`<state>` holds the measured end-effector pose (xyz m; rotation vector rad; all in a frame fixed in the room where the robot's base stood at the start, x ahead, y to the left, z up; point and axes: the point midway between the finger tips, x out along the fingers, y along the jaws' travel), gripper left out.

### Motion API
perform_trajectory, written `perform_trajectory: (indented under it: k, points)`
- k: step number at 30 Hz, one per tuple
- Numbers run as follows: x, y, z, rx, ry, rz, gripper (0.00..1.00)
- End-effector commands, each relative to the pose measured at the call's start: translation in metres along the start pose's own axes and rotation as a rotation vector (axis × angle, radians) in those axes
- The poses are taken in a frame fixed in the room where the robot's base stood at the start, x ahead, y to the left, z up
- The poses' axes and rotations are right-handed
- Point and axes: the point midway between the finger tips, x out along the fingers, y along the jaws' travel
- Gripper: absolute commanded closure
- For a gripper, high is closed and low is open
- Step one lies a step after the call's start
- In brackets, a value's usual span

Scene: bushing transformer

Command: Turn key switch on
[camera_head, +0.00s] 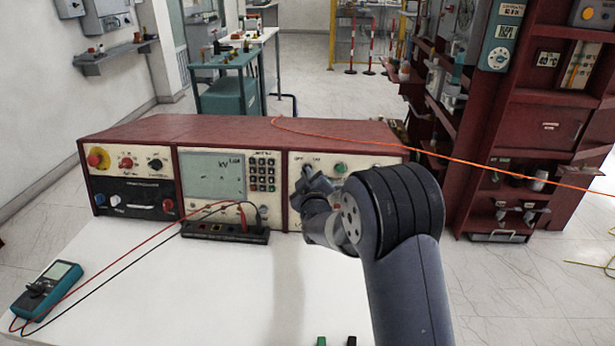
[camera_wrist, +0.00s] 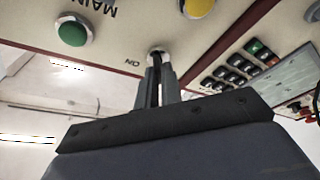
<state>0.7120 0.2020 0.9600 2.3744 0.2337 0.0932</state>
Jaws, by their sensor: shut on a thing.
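The key switch (camera_wrist: 158,53) is a small round metal fitting on the cream panel in the wrist view, beside the label "ON". My gripper (camera_wrist: 158,68) is shut on it, its two dark fingers close together at the switch. The key itself is mostly hidden between the fingers, so its turned position cannot be told. In the head view my gripper (camera_head: 308,190) is at the right section of the red console (camera_head: 240,128), and my wrist hides the switch there.
A green button (camera_wrist: 73,30) and a yellow button (camera_wrist: 198,6) sit near the switch. A black keypad (camera_wrist: 240,63) is to the right. A white table (camera_head: 230,300) holds a multimeter (camera_head: 48,287) and a black terminal strip (camera_head: 225,232) with red and black leads.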

Motion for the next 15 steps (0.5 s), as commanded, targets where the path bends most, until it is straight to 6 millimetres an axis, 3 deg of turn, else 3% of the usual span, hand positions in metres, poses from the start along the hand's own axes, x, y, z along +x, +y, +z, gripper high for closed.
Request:
perform_trajectory:
  k: [15]
  points:
    - [-0.0002,-0.0035,0.0020,0.056,0.002,0.019,1.00]
